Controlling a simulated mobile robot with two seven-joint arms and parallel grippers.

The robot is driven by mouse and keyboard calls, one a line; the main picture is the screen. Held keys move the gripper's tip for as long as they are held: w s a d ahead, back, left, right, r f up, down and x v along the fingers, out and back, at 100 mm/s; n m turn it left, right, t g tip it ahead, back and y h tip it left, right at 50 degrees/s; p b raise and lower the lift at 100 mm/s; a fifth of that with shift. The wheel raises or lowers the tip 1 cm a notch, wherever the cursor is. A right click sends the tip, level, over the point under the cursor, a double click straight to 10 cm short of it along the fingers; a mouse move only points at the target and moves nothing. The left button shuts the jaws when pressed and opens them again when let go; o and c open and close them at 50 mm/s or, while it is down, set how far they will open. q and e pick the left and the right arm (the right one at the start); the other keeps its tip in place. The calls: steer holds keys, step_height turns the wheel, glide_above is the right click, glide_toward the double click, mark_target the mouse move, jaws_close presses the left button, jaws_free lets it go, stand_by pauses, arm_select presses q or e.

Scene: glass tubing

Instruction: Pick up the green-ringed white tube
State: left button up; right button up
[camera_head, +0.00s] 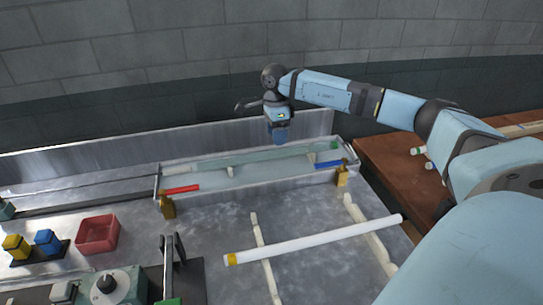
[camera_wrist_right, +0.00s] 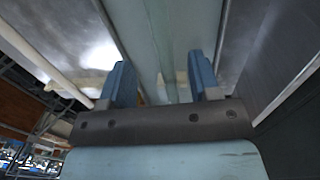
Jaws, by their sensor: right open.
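On the brown wooden bench at the right of the head view, a short white tube end with green marks (camera_head: 417,151) shows, partly hidden by my right arm; a second white piece lies just below it. I cannot tell clearly which tube carries a green ring. A long white tube (camera_head: 320,238) with a yellow ring at its left end lies across two white rails on the metal table. My right gripper (camera_head: 279,140) hangs above the long trough (camera_head: 235,187), well left of the bench. In the right wrist view its two blue fingers (camera_wrist_right: 161,75) are apart with nothing visibly gripped.
The trough holds pale green glassy lengths, a red piece (camera_head: 181,189) and a blue piece (camera_head: 329,163). A red tray (camera_head: 97,234), yellow block (camera_head: 16,246) and blue block (camera_head: 47,241) stand at the left. A grey device (camera_head: 110,286) sits at front left.

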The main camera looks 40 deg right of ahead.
mark_target(271, 156)
steer(key=shift+s+a+f+p, duration=0.1)
steer(key=shift+a+f+p, duration=0.05)
steer(key=shift+f, duration=1.45)
steer(key=shift+a+f+p, duration=0.15)
steer(key=shift+f, duration=1.4)
steer(key=c, duration=1)
jaws_close()
steer(key=shift+r, duration=0.15)
